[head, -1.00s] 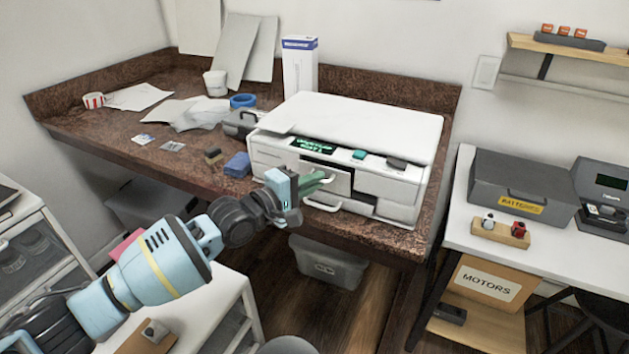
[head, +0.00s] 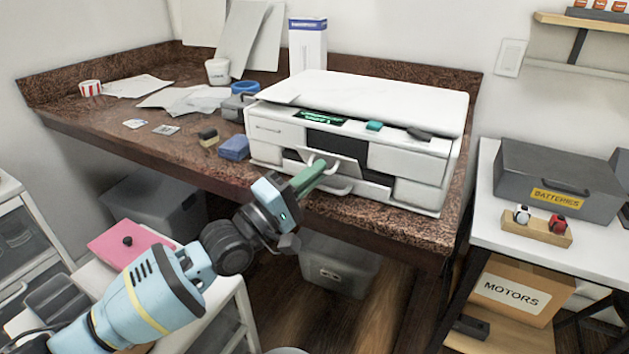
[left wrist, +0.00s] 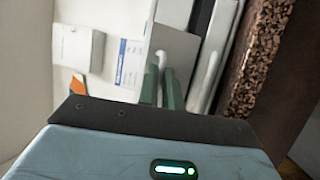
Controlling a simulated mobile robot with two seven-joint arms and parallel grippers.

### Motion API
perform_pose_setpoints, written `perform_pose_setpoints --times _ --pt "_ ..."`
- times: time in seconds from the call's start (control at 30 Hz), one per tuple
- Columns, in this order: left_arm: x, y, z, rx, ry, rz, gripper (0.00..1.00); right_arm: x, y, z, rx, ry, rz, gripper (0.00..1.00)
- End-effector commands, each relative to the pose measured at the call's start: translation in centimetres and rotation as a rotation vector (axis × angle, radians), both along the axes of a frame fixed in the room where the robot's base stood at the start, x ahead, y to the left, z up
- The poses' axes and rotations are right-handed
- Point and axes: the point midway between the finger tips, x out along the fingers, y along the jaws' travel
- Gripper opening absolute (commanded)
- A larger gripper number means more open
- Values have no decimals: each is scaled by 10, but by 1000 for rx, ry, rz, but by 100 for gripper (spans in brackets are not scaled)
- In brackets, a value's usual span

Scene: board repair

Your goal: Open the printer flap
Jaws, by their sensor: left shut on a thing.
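The white printer (head: 365,95) stands on the brown speckled counter, with a lit green display on its front. Its front flap (head: 312,156) is tilted outward at the top, and a dark opening shows above and behind it. My left gripper (head: 318,170) is shut on the flap's handle (head: 338,190) at the printer's front. In the left wrist view, the green fingers (left wrist: 162,90) stand on both sides of the pale curved handle (left wrist: 163,60), with the grey flap (left wrist: 178,45) behind. My right gripper is not in view.
A blue block (head: 234,148) and a grey case (head: 238,108) sit left of the printer. The counter's front edge (head: 400,232) runs just below my gripper. A grey bin (head: 340,265) stands underneath. A white side table with a batteries box (head: 555,180) is at right.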

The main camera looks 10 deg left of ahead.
Motion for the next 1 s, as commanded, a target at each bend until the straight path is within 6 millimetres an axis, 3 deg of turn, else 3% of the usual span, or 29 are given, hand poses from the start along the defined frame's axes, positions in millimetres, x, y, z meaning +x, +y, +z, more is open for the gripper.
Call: perform_pose_setpoints --times 0.53,0.57,0.7,1.0 --pt "-1 0 0 -4 -15 -1 0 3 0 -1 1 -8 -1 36" --pt "-1 0 -1 -4 -15 -1 9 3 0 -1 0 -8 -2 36" --pt "-1 0 -1 -4 -15 -1 27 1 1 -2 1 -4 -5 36" --pt "-1 1 -2 -5 -13 0 28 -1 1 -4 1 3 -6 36"
